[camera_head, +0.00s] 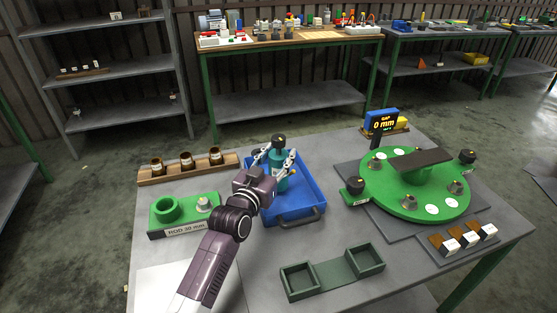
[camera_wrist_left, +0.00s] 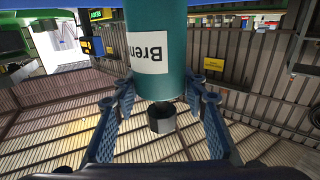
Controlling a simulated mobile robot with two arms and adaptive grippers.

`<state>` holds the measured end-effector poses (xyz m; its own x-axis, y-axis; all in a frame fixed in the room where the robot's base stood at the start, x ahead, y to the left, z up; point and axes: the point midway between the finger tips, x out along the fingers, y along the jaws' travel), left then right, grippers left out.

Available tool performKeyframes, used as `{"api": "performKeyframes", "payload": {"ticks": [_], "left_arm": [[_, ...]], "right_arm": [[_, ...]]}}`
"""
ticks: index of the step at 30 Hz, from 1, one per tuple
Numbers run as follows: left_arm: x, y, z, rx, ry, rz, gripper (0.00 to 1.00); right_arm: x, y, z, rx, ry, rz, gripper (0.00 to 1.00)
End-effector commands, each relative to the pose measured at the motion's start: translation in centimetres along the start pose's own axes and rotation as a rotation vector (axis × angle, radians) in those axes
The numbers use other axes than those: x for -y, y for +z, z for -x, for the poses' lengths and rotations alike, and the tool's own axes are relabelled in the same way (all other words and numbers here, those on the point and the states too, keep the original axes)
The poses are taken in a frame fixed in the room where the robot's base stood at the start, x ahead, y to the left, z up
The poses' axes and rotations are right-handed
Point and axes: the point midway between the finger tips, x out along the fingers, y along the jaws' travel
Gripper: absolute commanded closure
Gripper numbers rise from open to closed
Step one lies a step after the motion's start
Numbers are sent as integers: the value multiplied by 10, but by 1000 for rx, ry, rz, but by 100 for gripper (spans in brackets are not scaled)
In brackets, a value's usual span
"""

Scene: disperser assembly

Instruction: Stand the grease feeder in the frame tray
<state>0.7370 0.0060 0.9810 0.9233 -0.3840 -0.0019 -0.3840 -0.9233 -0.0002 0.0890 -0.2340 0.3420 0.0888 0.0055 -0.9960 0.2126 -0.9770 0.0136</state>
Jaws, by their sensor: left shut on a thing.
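A teal bottle (camera_head: 280,182) with a black cap, taken as the grease feeder, is upright at the blue tray (camera_head: 311,207). My left gripper (camera_head: 277,157) is shut on it near its top, with one finger on each side. A dark green tray with two square compartments (camera_head: 333,272), perhaps the frame tray, lies at the front; both compartments look empty. My right gripper is not in view.
A green rod block (camera_head: 184,210) and a wooden rack of brown jars (camera_head: 188,168) are at the left. Small brown-and-white blocks (camera_head: 463,238) sit at the right edge.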

Motion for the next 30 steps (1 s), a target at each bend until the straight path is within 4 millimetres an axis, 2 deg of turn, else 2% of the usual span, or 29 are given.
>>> {"api": "performKeyframes", "payload": {"ticks": [5, 16, 17, 18, 21, 30], "left_arm": [[1, 12, 0, -11, -1, 0, 100], [0, 16, 0, -12, -1, 0, 100], [0, 20, 0, -2, -1, 0, 57], [0, 20, 0, -1, 0, 0, 53], [0, 20, 0, -1, -1, 1, 43], [0, 17, 0, -2, 0, 1, 43]], "right_arm": [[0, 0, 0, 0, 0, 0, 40], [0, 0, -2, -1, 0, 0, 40], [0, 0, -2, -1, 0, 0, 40], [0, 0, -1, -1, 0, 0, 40], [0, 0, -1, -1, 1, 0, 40], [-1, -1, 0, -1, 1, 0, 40]]}}
